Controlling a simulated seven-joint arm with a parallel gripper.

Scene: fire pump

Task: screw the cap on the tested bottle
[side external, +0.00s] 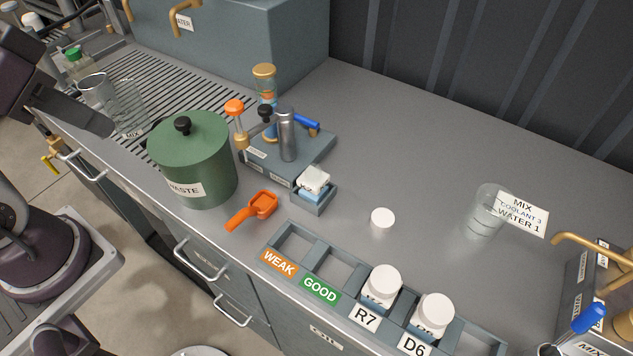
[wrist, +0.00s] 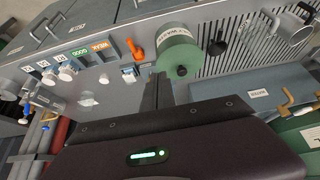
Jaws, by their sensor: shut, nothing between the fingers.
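A loose white cap (side external: 382,217) lies flat on the bare counter behind the rack; it also shows small in the wrist view (wrist: 104,78). Two white-topped bottles stand upright in the grey rack, one in the R7 slot (side external: 382,284) and one in the D6 slot (side external: 434,313). The WEAK and GOOD slots are empty. I cannot tell which bottle was tested; both tops look white and closed. My gripper (side external: 103,128) is shut and empty at the far left, well away from cap and bottles; its fingers also show in the wrist view (wrist: 158,88).
A green waste bin (side external: 195,160) stands between my gripper and the rack. An orange scoop (side external: 254,208), a small box of strips (side external: 313,183) and a test stand (side external: 290,150) lie near it. A labelled mix cup (side external: 485,212) stands right of the cap. Counter around the cap is clear.

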